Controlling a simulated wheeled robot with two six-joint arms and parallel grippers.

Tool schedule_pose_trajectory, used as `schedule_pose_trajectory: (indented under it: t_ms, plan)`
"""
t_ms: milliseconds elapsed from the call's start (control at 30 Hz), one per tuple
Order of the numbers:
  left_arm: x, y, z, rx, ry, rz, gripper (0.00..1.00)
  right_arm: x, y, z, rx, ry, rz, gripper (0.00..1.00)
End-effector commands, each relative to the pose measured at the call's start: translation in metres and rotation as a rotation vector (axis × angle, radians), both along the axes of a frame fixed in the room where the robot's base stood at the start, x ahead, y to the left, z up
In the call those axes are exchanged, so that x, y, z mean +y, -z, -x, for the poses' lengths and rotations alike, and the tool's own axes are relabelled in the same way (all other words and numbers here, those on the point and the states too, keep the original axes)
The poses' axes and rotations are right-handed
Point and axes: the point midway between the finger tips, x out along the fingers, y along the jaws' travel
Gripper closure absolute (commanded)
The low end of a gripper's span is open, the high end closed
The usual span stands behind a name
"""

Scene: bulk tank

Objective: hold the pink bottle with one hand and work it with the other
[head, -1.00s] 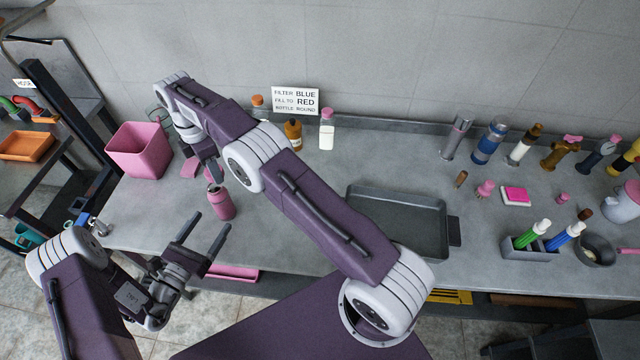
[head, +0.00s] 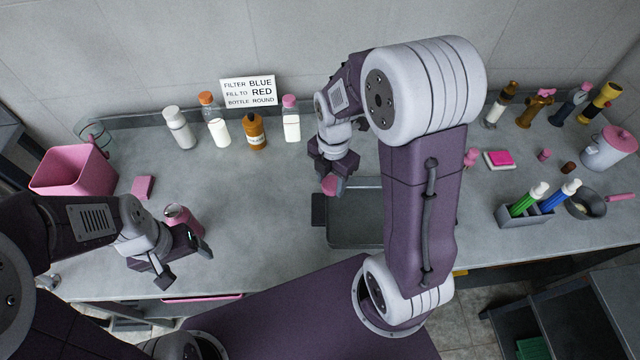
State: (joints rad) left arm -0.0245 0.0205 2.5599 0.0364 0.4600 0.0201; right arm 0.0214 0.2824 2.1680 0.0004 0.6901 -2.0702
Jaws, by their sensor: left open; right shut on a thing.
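The pink bottle (head: 184,219) stands on the counter at the left, its top showing a dark round opening. My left gripper (head: 184,262) is open at the bottle's near side, its fingers spread. It hides the lower part of the bottle, and I cannot tell if the fingers touch it. My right gripper (head: 332,178) is shut on a small round pink cap (head: 333,187).
A pink bin (head: 72,172) and a pink block (head: 143,187) are at the left. Several bottles, including a brown one (head: 255,133), line the wall below a sign (head: 248,92). A pen holder (head: 524,215) stands at the right. The counter's middle is clear.

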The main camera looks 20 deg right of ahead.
Motion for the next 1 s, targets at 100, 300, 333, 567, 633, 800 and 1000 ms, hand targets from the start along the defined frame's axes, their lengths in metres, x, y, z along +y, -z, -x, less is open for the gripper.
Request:
schedule_pose_trajectory:
  t_ms: [100, 300, 333, 567, 633, 800, 1000]
  plan:
    - [0.001, -0.001, -0.001, -0.007, 0.007, -0.004, 0.21, 0.001, 0.001, 0.0, 0.0, -0.002, 0.0, 1.0]
    - [0.001, -0.001, -0.001, -0.005, 0.005, -0.003, 0.21, 0.033, 0.027, -0.028, 0.005, -0.008, 0.001, 1.0]
    - [0.0, -0.001, -0.001, -0.004, 0.005, -0.003, 0.21, 0.039, 0.033, -0.033, 0.007, -0.007, 0.0, 1.0]
    - [0.0, -0.003, -0.001, -0.004, 0.004, -0.002, 0.21, 0.075, 0.061, -0.067, 0.003, -0.003, 0.0, 1.0]
    - [0.0, -0.004, -0.001, -0.003, 0.004, -0.002, 0.21, 0.082, 0.066, -0.073, 0.003, -0.002, 0.0, 1.0]
    - [0.0, -0.004, -0.001, -0.003, 0.004, -0.002, 0.21, 0.087, 0.071, -0.078, 0.002, 0.0, 0.0, 1.0]
    - [0.0, -0.003, -0.001, -0.003, 0.004, -0.002, 0.21, 0.086, 0.101, -0.076, 0.007, 0.001, 0.001, 1.0]
